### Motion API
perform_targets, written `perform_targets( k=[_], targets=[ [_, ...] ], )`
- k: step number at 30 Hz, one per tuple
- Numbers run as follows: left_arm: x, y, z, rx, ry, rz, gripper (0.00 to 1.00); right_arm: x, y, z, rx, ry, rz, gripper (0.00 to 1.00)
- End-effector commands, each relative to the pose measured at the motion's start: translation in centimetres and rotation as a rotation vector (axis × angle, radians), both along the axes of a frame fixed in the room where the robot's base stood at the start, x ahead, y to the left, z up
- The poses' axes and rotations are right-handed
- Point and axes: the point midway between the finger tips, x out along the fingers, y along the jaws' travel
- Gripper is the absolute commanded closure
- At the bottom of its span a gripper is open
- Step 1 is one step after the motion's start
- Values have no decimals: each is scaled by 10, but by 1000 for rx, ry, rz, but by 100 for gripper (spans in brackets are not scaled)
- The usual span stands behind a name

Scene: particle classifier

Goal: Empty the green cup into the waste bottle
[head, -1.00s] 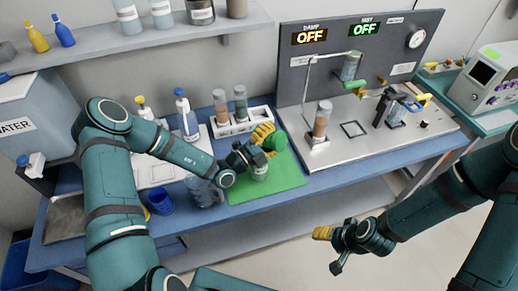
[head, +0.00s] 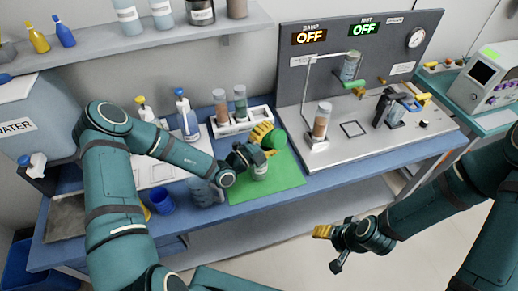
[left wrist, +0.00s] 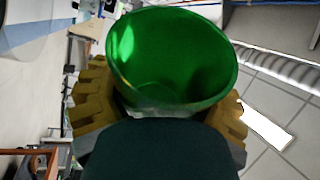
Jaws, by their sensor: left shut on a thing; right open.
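The green cup (head: 279,139) is in my left gripper (head: 267,141), above the back part of the green mat. In the left wrist view the cup (left wrist: 170,60) sits between the yellow finger pads, its wide mouth toward the camera. I see smooth green inner wall with dark patches; I cannot tell what it holds. A clear jar (head: 260,172) stands upright on the mat just below the gripper; I cannot read a label on it, so I cannot tell if it is the waste bottle. My right gripper (head: 329,247) is open and empty, out in front of the bench.
The green mat (head: 285,182) is mostly bare. A clear beaker (head: 204,193) and a blue cup (head: 161,202) stand left of it. A white rack (head: 262,123) with two tubes is behind. The steel rig (head: 375,138) stands to the right.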

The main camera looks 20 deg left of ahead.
Motion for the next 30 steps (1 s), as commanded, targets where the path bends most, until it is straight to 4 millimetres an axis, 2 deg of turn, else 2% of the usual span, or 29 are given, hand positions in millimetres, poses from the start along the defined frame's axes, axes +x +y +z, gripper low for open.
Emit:
perform_targets(
  k=[30],
  targets=[
    [2, 4, 3, -77, 28, 0, 78, 0, 0, 6, 0, 1, 1, 38]
  ],
)
